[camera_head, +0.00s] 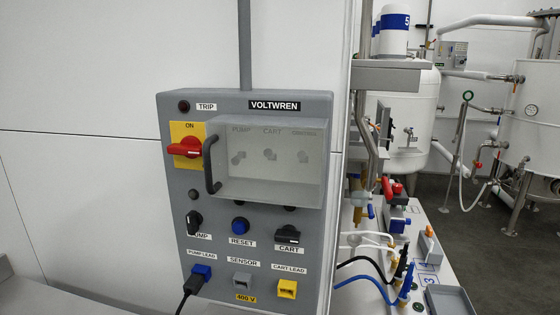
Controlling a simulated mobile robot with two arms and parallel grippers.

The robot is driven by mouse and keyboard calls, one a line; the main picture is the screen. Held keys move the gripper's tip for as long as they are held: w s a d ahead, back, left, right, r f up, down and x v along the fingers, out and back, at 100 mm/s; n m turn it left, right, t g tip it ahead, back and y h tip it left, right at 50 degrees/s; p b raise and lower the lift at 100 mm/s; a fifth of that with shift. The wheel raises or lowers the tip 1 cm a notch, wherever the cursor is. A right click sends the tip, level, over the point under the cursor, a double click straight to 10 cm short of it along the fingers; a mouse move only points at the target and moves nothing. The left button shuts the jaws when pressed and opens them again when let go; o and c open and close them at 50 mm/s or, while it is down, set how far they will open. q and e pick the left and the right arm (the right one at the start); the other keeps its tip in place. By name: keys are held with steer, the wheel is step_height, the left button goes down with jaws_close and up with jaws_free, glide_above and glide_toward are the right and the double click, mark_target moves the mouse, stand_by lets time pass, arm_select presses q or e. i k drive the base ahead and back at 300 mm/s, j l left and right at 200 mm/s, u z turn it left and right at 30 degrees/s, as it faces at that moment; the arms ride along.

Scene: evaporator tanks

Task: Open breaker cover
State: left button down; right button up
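The breaker cover (268,178) is a see-through panel on the front of a grey wall box labelled VOLTWREN (243,239). The cover is closed over several breaker switches marked PUMP, CART and a third label too blurred to read. A dark vertical handle (211,165) stands at the cover's left edge. A red rotary switch (185,148) on a yellow plate sits left of the cover, close to the handle, under the word ON. Neither of my grippers shows in the head view.
Below the cover are a blue RESET button (240,225), black knobs and lead sockets. A black cable hangs from the blue pump-lead plug (201,273). At right, a bench (447,262) holds valves, leads and a grey tray (452,301). White tanks stand behind.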

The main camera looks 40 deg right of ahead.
mark_target(218, 183)
steer(key=l+z, duration=0.25)
steer(key=z, duration=0.2)
steer(key=l+z, duration=0.25)
steer(key=z, duration=0.2)
